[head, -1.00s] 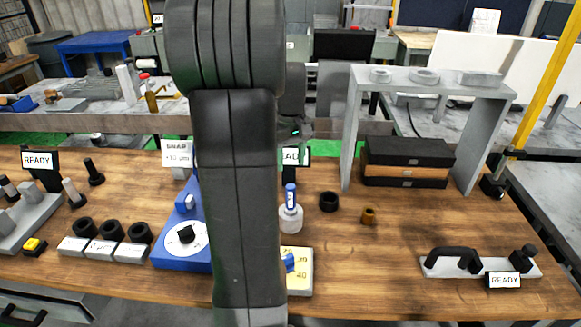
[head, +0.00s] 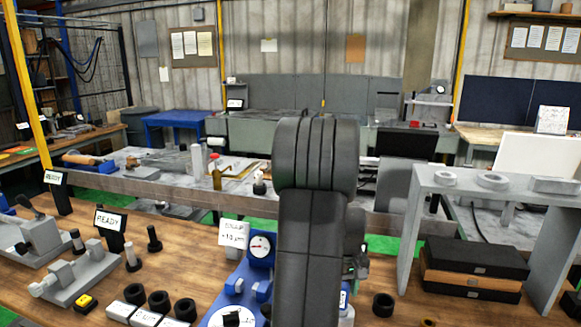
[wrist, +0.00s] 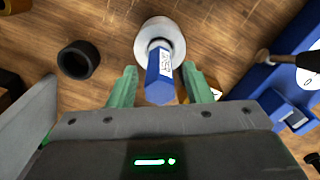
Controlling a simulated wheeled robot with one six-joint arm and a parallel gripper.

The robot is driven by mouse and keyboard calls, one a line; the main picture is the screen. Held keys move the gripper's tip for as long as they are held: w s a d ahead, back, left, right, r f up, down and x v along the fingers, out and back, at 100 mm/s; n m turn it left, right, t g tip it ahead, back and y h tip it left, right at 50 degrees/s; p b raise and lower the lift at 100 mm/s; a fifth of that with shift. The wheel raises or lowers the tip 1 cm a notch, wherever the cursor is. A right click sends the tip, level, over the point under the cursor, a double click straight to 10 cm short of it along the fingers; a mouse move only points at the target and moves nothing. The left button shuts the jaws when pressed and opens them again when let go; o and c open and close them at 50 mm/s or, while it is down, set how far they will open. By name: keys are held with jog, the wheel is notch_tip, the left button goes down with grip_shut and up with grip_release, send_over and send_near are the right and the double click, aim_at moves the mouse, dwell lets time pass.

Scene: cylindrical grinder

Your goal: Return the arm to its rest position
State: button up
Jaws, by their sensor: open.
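My arm (head: 312,250) stands upright in the middle of the head view, in front of the bench, and hides most of my gripper. In the wrist view my gripper (wrist: 160,86) is open, with its two green fingers apart. A blue labelled stick (wrist: 160,74) on a round white pot (wrist: 160,38) shows between and beyond the fingers. No contact is visible, though how far below the fingers the stick is, I cannot tell. In the head view the pot and stick are mostly hidden behind my arm.
A grey stand (head: 408,235) and stacked black and wood boxes (head: 472,270) are to the right. A blue gauge fixture (head: 262,244) is close left of the arm. A black ring (wrist: 78,60) lies near the pot.

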jog(key=shift+r, duration=0.95)
